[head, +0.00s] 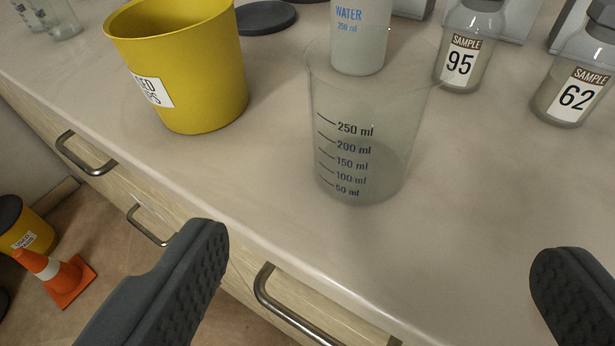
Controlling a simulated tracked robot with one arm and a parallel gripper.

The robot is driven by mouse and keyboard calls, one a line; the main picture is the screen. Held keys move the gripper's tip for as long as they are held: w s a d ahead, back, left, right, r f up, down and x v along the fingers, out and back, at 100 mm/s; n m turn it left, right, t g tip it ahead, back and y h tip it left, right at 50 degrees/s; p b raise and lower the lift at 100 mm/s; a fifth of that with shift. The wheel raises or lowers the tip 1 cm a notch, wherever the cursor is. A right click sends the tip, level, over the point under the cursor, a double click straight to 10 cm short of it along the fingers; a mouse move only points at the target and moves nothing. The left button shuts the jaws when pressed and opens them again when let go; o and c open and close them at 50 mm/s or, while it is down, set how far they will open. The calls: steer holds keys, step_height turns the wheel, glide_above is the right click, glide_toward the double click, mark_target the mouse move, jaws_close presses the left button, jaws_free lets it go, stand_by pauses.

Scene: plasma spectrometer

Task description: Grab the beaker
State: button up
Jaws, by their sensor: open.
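The beaker (360,150) is clear, with dark markings from 50 to 250 ml. It stands upright on the counter, a little right of the middle of the head view. My gripper (385,275) is open and empty, its dark ridged fingers wide apart at the lower left and lower right. The beaker is beyond the fingertips, between them in the picture, and no finger touches it.
A water container (360,40) stands behind the beaker. A yellow bucket (205,70) stands to its left. Sample bottles 95 (462,50) and 62 (573,90) stand to its right. The counter (460,190) is clear in front. Drawer handles (290,312) stick out below its edge.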

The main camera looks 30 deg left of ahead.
mark_target(366, 147)
steer(key=b+x, duration=0.1)
steer(key=x, duration=0.7)
steer(key=shift+w+f, duration=0.15)
steer(key=b+x, duration=0.1)
steer(key=x, duration=0.3)
steer(key=shift+a+f+b, duration=0.1)
steer(key=shift+f+b, duration=0.25)
steer(key=shift+b, duration=0.05)
steer(key=shift+w+a+f, duration=0.1)
steer(key=shift+w+a, duration=0.05)
steer(key=shift+w, duration=0.15)
steer(key=c, duration=1.1)
steer(key=shift+r, duration=0.25)
